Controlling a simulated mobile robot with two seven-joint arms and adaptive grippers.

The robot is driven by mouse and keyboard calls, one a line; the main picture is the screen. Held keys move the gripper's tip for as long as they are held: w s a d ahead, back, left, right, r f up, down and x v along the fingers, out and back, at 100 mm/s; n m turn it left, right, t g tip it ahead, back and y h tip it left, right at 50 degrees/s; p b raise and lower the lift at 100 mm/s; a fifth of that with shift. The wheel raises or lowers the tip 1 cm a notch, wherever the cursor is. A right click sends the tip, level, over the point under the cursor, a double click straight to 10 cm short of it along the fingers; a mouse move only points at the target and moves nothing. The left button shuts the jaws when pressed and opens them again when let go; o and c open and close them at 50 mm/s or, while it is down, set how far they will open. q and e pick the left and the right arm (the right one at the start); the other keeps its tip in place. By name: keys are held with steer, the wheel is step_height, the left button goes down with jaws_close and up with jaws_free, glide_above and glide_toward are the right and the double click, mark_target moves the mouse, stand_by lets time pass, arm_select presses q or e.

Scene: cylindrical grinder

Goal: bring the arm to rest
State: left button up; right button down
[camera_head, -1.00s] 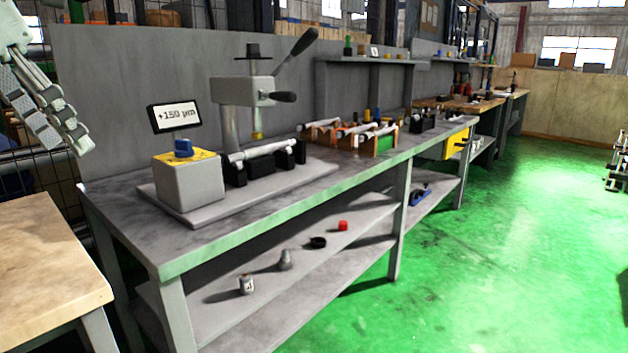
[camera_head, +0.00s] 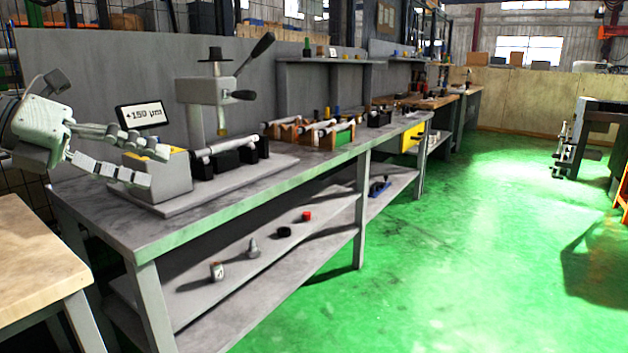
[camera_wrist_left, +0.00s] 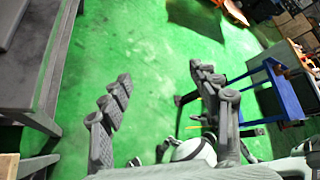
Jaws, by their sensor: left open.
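My left gripper (camera_head: 146,157) shows at the left of the head view, with its fingers spread and nothing between them. It appears in front of the left end of the grey workbench (camera_head: 210,222), overlapping the grey block with the yellow top (camera_head: 165,180) in the picture. In the left wrist view the two fingers of the left gripper (camera_wrist_left: 160,100) are apart, with green floor (camera_wrist_left: 150,50) showing between them. My right gripper cannot be made out in the head view.
The bench carries a press with a lever (camera_head: 207,92), a "+150 µm" display (camera_head: 140,114) and a rack of shafts (camera_head: 310,133). Small items lie on its lower shelf (camera_head: 330,210). A wooden table (camera_head: 35,265) stands at the left. The green floor (camera_head: 450,260) at the right is mostly clear.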

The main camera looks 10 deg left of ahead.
arm_select(q)
steer(key=w+a+f+n+t+y, duration=0.1)
steer(key=w+a+f+n+t, duration=0.1)
steer(key=w+f+n+t, duration=0.5)
steer(key=w+a+f+n+t+y, duration=0.25)
steer(key=f+n, duration=0.35)
steer(key=n, duration=0.3)
steer(key=s+a+f+n+g+y, duration=0.1)
steer(key=s+a+f+n+y, duration=0.1)
steer(key=f+n+y, duration=0.45)
steer(key=s+a+f+n+y, duration=0.1)
steer(key=a+f+n, duration=0.25)
steer(key=f, duration=0.65)
steer(key=s+d+f+n+g+y, duration=0.15)
steer(key=s+f+n+g, duration=0.35)
steer(key=f, duration=0.7)
steer(key=s+d+f+n+g, duration=0.2)
steer(key=s+d+f+g, duration=0.2)
steer(key=s, duration=0.7)
steer(key=s+d+f+n+g+h, duration=0.1)
steer(key=s+d+f+g, duration=0.3)
steer(key=s+d+f, duration=0.4)
steer(key=s+f+n, duration=0.1)
steer(key=s+f, duration=0.2)
steer(key=f, duration=0.2)
steer(key=shift+s+f+n, duration=0.15)
steer(key=shift+f+n, duration=0.1)
steer(key=shift+n, duration=0.05)
steer(key=shift+h, duration=0.25)
